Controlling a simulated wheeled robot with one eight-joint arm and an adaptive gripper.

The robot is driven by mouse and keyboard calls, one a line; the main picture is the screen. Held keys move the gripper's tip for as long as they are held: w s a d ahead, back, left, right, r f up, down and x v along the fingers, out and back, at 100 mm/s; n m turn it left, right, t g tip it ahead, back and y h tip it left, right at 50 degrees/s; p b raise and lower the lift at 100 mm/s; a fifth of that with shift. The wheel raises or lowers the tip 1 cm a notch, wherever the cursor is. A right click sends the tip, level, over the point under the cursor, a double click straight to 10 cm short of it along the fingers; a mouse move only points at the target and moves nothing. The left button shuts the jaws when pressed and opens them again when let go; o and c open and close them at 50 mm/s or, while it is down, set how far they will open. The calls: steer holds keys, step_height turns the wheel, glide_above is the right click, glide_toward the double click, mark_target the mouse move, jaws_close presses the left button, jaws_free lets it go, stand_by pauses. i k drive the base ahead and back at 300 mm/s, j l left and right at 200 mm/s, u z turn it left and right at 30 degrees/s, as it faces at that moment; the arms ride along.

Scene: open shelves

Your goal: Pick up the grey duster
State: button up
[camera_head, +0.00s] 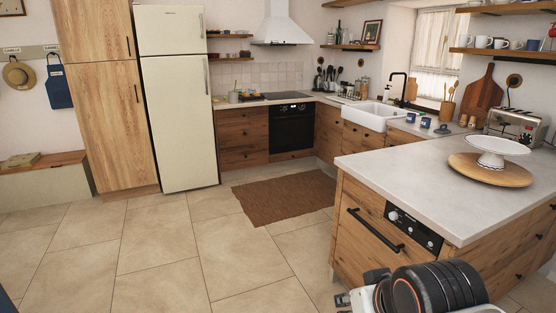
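I cannot make out a grey duster anywhere in the camera_head view. Part of my own arm, a black ribbed joint with an orange ring and pale metal around it, shows at the bottom right in front of the peninsula. My gripper's fingers are not visible.
A peninsula counter (400,180) on the right carries a white cake stand (497,145) on a round wooden board (490,170) and a toaster (517,127). A brown rug (287,196) lies before the oven (292,127). A fridge (178,110) and bench (45,182) are left. Tiled floor (165,240) is clear.

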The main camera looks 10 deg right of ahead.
mark_target(442, 131)
steer(key=i+u, duration=0.15)
steer(key=i, duration=0.9)
steer(key=i+u, duration=0.15)
steer(key=i, duration=0.85)
steer(key=i+z, duration=0.15)
steer(key=i, duration=0.35)
steer(key=i+j+z, duration=0.1)
steer(key=i, duration=0.4)
steer(key=i+j+z, duration=0.15)
steer(key=i, duration=0.35)
steer(key=i+z, duration=0.25)
steer(key=z, duration=0.15)
steer(key=i+j+z, duration=0.15)
steer(key=z, duration=0.25)
steer(key=i+j+z, duration=0.2)
steer(key=z, duration=0.25)
steer(key=i+j+z, duration=0.25)
steer(key=z, duration=0.15)
steer(key=i+j+z, duration=0.15)
steer(key=j+z, duration=0.25)
steer(key=i+j+z, duration=0.35)
steer(key=k+j, duration=0.05)
steer(key=k, duration=0.05)
